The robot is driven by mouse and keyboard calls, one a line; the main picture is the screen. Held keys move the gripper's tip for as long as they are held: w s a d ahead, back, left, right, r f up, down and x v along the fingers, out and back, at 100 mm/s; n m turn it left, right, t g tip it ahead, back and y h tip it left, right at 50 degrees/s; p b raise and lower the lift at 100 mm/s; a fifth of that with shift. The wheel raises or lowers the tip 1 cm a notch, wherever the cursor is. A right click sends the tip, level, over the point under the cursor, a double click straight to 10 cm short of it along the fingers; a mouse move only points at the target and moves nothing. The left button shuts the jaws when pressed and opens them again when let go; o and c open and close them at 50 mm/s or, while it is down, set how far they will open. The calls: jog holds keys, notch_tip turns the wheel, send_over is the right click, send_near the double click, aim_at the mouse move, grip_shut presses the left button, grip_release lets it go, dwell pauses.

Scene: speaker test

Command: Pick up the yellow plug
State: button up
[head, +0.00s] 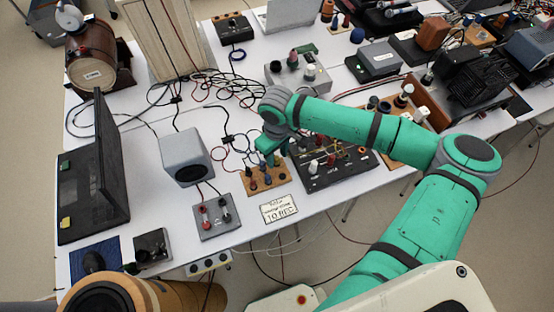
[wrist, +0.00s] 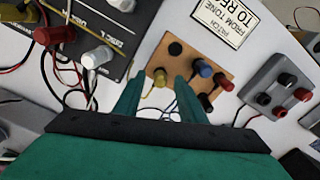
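The yellow plug (wrist: 160,77) stands on a small orange-brown wooden board (wrist: 188,66) with blue, red and black plugs beside it and a black socket. My gripper (wrist: 158,84) is open in the wrist view. Its two green fingers are apart, and the yellow plug shows between their tips with a gap on both sides. I cannot tell how far the tips are above the board. In the head view my gripper (head: 268,150) hangs over the far edge of the same board (head: 266,179), and I cannot make out the yellow plug there.
A dark panel with knobs (head: 335,163) stands right of the board. A grey box with red and black terminals (head: 216,215) is left of it. A paper label (head: 278,207) lies in front. A grey speaker (head: 186,157) and loose cables (head: 215,88) are nearby.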

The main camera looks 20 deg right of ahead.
grip_shut()
jog(key=shift+r, duration=0.1)
jog(key=shift+r, duration=0.55)
jog(key=s+a+r, duration=0.6)
jog(key=s+r, duration=0.5)
jog(key=s, duration=0.1)
jog(key=shift+s+r, duration=0.3)
jog(key=shift+r, duration=0.1)
jog(key=shift+r, duration=1.95)
